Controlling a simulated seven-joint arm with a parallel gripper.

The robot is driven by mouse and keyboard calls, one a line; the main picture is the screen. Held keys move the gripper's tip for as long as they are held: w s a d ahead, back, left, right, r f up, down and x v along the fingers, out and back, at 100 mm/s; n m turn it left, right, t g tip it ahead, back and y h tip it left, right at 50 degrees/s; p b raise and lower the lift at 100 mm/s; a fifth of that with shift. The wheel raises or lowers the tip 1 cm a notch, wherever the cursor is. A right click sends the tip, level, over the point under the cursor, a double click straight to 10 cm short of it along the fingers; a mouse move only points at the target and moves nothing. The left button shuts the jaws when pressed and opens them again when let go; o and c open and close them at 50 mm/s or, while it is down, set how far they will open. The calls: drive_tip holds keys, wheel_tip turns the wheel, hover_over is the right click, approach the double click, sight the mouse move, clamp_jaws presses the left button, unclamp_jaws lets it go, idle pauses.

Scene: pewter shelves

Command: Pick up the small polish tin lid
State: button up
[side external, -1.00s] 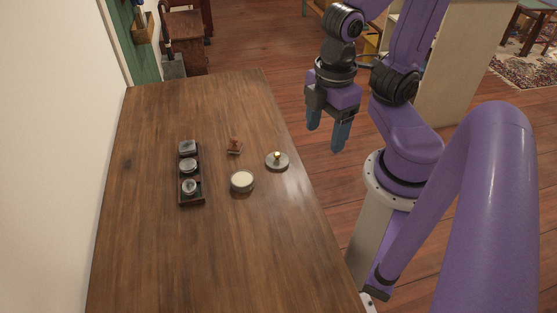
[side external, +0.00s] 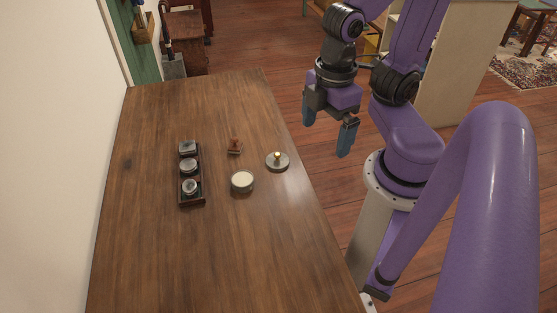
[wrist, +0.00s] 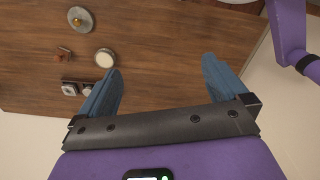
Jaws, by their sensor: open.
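The small polish tin lid (side external: 277,162) looks like a grey disc with a brass-coloured knob. It lies flat on the wooden table near its right edge, and it also shows in the wrist view (wrist: 81,19) at the upper left. Beside it stands an open round tin (side external: 242,181) with pale contents, also in the wrist view (wrist: 104,58). My gripper (side external: 328,137) is open and empty, off the table's right edge and apart from the lid. In the wrist view, its blue fingers (wrist: 162,92) are spread wide, with bare table between them.
A dark tray (side external: 192,200) holding several small grey items lies left of the tin. A small reddish-brown object (side external: 235,147) sits behind the tin. The table (side external: 210,260) is clear at the front and back. A white wall borders it on the left.

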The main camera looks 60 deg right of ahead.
sight(279, 159)
drive_tip(key=w+f+n+t+h, duration=0.2)
drive_tip(key=f+n+t+h, duration=0.1)
drive_tip(key=f, duration=0.4)
drive_tip(key=w+d+f+n+t+h, duration=0.1)
drive_tip(key=w+f+n+t+h, duration=0.1)
drive_tip(key=f+n, duration=0.4)
drive_tip(key=w+f+n+t+h, duration=0.2)
drive_tip(key=f+n+t+h, duration=0.2)
drive_tip(key=f, duration=0.5)
drive_tip(key=shift+w+d+f+n+h, duration=0.2)
drive_tip(key=shift+f+n+h, duration=0.15)
drive_tip(key=shift+n, duration=0.35)
drive_tip(key=shift+w+d+f+t, duration=0.1)
drive_tip(key=shift+w+d+t, duration=0.15)
drive_tip(key=shift+t, duration=0.05)
drive_tip(key=shift+x, duration=8.4)
drive_tip(key=shift+s+d, duration=0.1)
drive_tip(key=c, duration=1)
